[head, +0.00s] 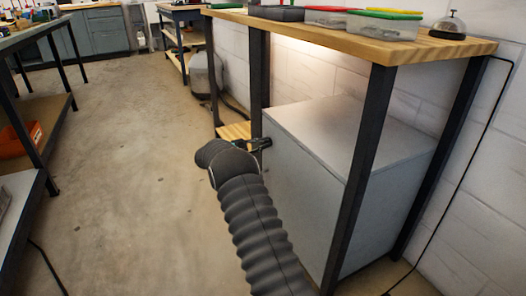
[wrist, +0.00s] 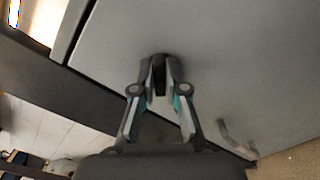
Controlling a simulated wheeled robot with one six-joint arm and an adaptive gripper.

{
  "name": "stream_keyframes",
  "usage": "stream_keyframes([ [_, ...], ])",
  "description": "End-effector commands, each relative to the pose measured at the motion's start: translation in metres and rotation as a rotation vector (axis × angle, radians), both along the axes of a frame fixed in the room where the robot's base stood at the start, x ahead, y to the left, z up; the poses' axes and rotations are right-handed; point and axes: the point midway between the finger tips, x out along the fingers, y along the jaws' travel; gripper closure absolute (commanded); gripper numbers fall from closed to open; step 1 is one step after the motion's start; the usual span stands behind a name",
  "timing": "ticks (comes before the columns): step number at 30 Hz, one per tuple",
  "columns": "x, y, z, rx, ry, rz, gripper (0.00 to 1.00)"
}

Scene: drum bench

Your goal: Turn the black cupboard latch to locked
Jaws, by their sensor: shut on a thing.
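The black latch (wrist: 159,76) is on the grey cupboard door and lies between my fingertips in the wrist view. My gripper (wrist: 159,82) is shut on it, with a finger on each side. The latch points roughly along the fingers; its far end is partly hidden by them. The grey cupboard (head: 335,130) stands under the wooden bench in the head view. There my gripper (head: 262,143) reaches the cupboard's left side, and the latch is too hidden to make out.
A grey bar handle (wrist: 236,138) is on the door, right of my gripper. The wooden bench top (head: 350,40) bears boxes and a bell (head: 449,27). A dark bench leg (head: 360,170) stands before the cupboard. The floor (head: 120,150) to the left is clear.

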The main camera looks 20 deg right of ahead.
Motion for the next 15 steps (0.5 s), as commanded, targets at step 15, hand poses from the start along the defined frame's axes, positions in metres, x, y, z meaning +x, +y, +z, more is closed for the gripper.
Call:
stream_keyframes([
  [15, -0.0011, -0.0001, -0.0017, 0.017, -0.485, 0.000, 1.00],
])
